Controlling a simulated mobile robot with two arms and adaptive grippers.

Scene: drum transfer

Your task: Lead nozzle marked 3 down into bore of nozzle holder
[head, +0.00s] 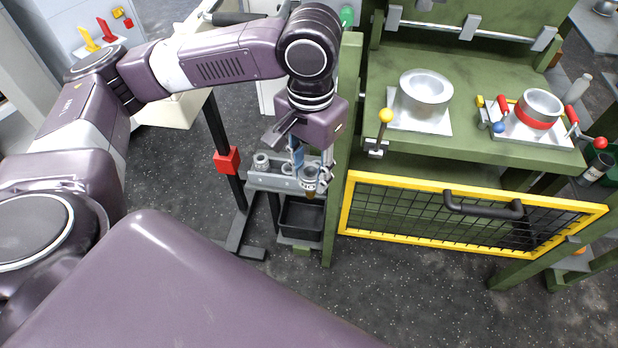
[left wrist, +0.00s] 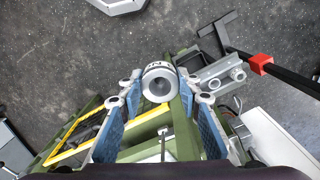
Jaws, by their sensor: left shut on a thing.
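My left gripper (head: 307,172) is shut on a grey metal nozzle (head: 310,181). In the left wrist view the nozzle (left wrist: 160,84) sits between the fingertips of the left gripper (left wrist: 159,88). Its round end with a dark central hole faces the camera. Dark marking shows on its rim, but I cannot read a 3. In the head view the nozzle is at the right end of a grey rack (head: 259,180); I cannot tell whether they touch. Two metal bodies with openings, one silver (head: 425,92) and one red-banded (head: 539,107), stand on the green bench; I cannot tell which is the nozzle holder.
Other nozzle-like pieces (head: 261,161) stand in the rack. A black bin (head: 301,219) is below it. A green post (head: 343,150) stands close to the right of my gripper. A yellow-framed mesh guard (head: 470,216) fronts the bench. A yellow-knobbed lever (head: 385,116) rises at its left edge.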

